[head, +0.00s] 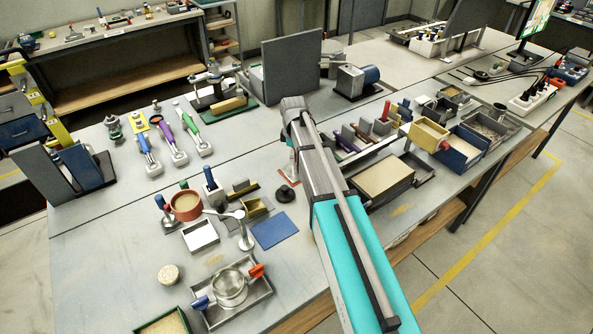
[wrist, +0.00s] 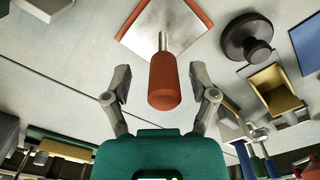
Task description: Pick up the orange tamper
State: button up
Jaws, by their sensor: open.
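The orange tamper (wrist: 165,82) shows in the wrist view with its rounded handle toward me. A thin metal shaft runs from it to a square metal plate with an orange edge. My gripper (wrist: 161,88) is open, with one finger on each side of the handle and a visible gap on both sides. In the head view, only part of the tamper's plate (head: 289,170) shows beside my arm. The handle and my fingers are largely hidden there.
A black round knob-like piece (head: 285,193) stands close to the tamper's plate. A small yellow tray (head: 256,208) and a blue mat (head: 275,232) lie nearby. A sand-filled tray (head: 412,188) is right of my arm. Tools with green, purple and blue handles lie left.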

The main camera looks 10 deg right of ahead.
dwell(0.6)
grip_shut()
